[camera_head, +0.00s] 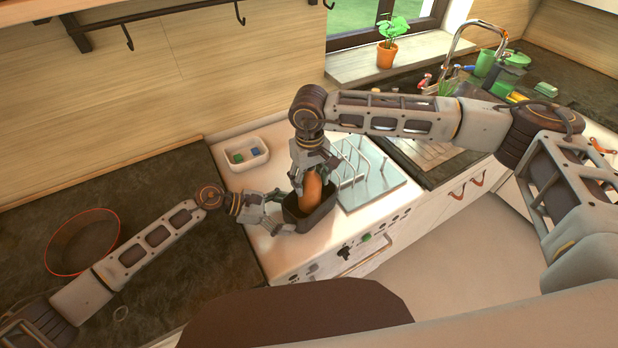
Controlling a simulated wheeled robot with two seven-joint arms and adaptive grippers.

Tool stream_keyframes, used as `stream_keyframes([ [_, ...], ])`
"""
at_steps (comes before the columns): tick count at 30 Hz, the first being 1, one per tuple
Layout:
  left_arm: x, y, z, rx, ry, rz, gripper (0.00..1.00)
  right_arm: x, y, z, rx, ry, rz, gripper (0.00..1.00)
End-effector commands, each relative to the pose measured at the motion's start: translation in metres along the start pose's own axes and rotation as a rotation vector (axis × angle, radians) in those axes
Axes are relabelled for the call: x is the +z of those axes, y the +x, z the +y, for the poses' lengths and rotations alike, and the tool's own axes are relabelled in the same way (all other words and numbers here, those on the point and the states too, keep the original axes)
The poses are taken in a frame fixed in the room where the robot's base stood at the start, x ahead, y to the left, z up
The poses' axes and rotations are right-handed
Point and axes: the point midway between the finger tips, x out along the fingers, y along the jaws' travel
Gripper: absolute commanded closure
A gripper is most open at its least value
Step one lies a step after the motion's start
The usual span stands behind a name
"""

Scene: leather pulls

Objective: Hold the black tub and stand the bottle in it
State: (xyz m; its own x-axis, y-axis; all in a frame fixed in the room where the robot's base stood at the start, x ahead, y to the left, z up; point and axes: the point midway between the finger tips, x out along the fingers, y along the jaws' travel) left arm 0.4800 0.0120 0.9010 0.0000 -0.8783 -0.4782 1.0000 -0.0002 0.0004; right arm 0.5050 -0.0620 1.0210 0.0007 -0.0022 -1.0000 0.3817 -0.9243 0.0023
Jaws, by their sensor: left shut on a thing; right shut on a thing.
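The black tub (318,218) stands on the white top of the stove unit, near its front edge. My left gripper (287,219) is shut on the tub's left side. The bottle (311,188) is orange-brown and roughly upright, with its lower part inside the tub. My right gripper (315,167) comes from above and is shut on the bottle's upper part. The bottle's top is hidden by the gripper. The bottle's base is hidden by the tub wall, so I cannot tell whether it touches the tub floor.
A white dish (246,154) with small blue and green items sits behind the tub. A wire rack (356,166) stands just right of my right gripper. A potted plant (387,54) stands on the windowsill.

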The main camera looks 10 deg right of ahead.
Motion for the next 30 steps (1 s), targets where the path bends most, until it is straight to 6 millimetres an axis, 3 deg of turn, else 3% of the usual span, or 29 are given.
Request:
stream_keyframes([
  [30,0.001,0.001,0.0,0.001,0.0,-0.003,0.27,0.0,0.024,0.0,0.0,0.0,0.0,0.85],
])
